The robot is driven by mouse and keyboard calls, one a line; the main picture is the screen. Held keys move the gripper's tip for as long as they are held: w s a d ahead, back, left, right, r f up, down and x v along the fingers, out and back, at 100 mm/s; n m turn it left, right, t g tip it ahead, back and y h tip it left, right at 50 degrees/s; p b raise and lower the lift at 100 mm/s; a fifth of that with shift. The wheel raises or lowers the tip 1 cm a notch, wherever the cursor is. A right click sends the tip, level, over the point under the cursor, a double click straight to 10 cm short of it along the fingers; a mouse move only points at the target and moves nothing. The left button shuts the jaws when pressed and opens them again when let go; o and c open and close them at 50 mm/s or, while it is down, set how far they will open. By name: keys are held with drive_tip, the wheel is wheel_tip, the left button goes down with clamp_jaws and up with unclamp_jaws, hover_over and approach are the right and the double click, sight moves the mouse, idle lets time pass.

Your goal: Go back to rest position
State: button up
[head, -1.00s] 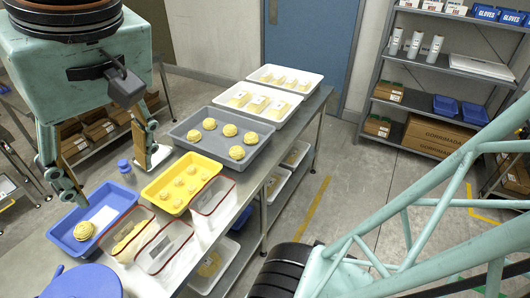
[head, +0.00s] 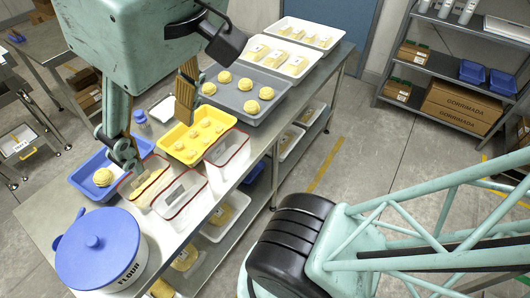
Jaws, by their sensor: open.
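My gripper (head: 160,140) hangs at the upper left of the head view, with its two fingers wide apart and nothing between them. One fingertip is in front of the right part of a blue tray (head: 82,183), to the right of a yellow dough bun (head: 103,177) in that tray. The other finger is in front of the left edge of a yellow tray (head: 224,117) with several small dough pieces. Whether either fingertip touches anything cannot be told. The fingers hide parts of both trays.
A grey tray (head: 232,104) with buns and white trays (head: 318,27) stand farther along the steel table. Red-rimmed clear containers (head: 227,148) and a flour tub (head: 127,275) with a blue lid stand nearer.

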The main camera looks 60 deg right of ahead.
drive_tip(key=shift+s+f, duration=0.2)
drive_tip(key=shift+f, duration=0.2)
wheel_tip(320, 180, down, 6)
drive_tip(key=b, duration=0.6)
